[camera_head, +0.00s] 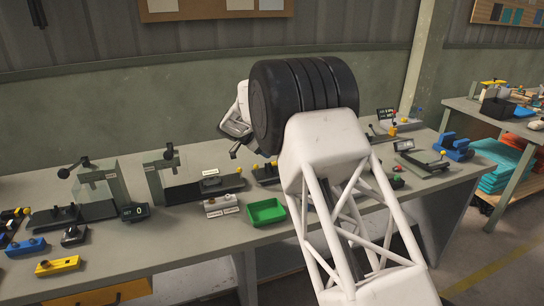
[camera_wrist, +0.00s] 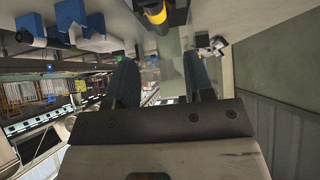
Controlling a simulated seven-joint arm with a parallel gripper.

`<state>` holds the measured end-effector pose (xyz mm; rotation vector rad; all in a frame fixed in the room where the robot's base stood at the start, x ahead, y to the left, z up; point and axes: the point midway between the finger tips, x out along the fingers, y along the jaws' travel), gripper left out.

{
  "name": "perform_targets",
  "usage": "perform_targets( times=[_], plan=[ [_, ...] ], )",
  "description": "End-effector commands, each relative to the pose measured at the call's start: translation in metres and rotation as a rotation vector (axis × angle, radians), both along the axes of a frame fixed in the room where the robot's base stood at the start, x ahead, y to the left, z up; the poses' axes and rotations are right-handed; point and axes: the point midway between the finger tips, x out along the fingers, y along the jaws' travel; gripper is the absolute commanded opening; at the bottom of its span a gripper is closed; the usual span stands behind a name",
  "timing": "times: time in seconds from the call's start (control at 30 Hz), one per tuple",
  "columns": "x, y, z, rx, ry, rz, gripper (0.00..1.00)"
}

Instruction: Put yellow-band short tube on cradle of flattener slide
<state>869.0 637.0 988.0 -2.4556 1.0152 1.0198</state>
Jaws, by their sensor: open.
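My gripper (camera_wrist: 160,80) is open in the wrist view, with two dark fingers apart and nothing seen between them. In the head view my gripper (camera_head: 236,150) is mostly hidden behind my arm, above the bench. A black part with a yellow band (camera_wrist: 156,14) shows at the top edge of the wrist view, beyond the fingertips and cut off; I cannot tell whether it is the short tube. A dark station with a long base and a yellow knob (camera_head: 205,188) stands mid-bench in the head view. I cannot tell which station is the flattener slide, and its cradle is not clear.
A green tray (camera_head: 266,212) lies at the bench's front edge, beside my arm. A clear-panelled station (camera_head: 98,190) and a yellow block (camera_head: 58,266) are at left. A blue stand (camera_head: 453,147) is at the right end. My arm hides the bench's middle right.

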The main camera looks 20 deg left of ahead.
Motion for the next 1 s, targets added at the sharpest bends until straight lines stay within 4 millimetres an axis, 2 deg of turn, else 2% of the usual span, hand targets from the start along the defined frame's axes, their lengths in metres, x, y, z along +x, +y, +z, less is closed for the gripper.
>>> perform_targets(
  times=[0.3, 1.0],
  plan=[
    [-0.016, 0.016, 0.023, -0.001, -0.001, 0.000, 0.48],
    [-0.018, 0.018, 0.026, -0.001, 0.000, -0.001, 0.48]
  ],
)
